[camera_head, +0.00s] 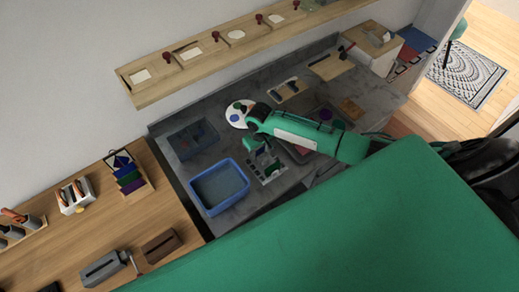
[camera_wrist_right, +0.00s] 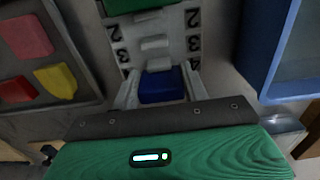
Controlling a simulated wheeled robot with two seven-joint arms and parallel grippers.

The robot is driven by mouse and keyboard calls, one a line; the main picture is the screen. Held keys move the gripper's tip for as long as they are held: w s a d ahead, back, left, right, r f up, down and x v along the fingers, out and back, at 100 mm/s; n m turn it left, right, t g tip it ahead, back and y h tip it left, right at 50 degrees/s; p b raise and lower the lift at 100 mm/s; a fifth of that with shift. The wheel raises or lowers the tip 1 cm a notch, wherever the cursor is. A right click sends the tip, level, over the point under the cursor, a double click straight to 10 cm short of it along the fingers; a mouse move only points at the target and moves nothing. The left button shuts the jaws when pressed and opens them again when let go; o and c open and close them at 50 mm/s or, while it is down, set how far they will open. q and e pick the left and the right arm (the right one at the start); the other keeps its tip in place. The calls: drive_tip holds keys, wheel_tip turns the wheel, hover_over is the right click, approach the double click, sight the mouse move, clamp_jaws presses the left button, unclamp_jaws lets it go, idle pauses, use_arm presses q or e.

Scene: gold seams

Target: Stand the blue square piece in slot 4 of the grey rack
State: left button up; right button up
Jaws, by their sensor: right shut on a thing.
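The grey rack (camera_head: 270,179) stands on the dark counter, partly under my right arm. A green piece (camera_wrist_right: 128,4) is at the rack's far end. In the head view my right gripper (camera_head: 259,150) is over the rack and hides the blue piece. My left gripper is not in view.
A blue bin (camera_head: 241,168) stands close beside the rack; its wall also shows in the right wrist view (camera_wrist_right: 266,50). A tray (camera_wrist_right: 84,50) with red and yellow pieces lies on the rack's other side. A round white palette (camera_head: 236,106) and a dark tray (camera_head: 177,154) are behind.

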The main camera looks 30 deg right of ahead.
drive_tip(key=shift+f, duration=0.45)
idle(0.3)
drive_tip(key=o, duration=1.1)
drive_tip(key=shift+r, duration=0.1)
drive_tip(key=shift+r+p, duration=3.45)
drive_tip(key=shift+p, duration=0.15)
